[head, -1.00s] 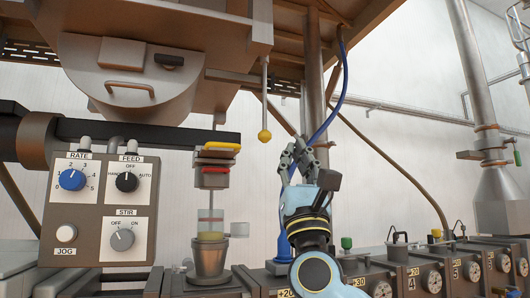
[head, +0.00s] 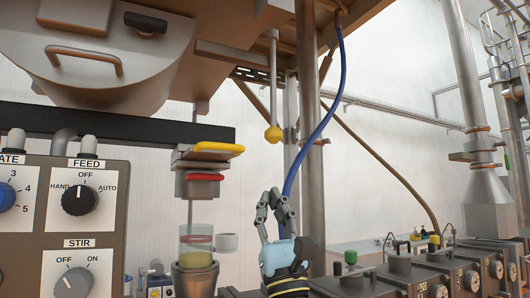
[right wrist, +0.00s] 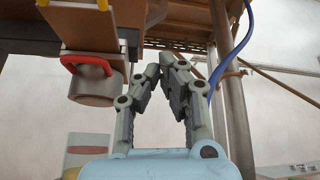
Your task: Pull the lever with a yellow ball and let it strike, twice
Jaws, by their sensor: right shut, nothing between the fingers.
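The lever is a thin grey rod that hangs from the overhead frame and ends in a yellow ball (head: 273,134). It hangs nearly straight down in the head view. My right gripper (head: 273,195) is below the ball and apart from it, with its fingers pointing up. Its fingertips meet with nothing between them, which also shows in the right wrist view (right wrist: 168,65). I cannot make out the yellow ball in the right wrist view. My left gripper is in neither view.
A blue hose (head: 317,134) and a metal post (head: 308,130) stand close on the right. A control panel (head: 75,220) is at left.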

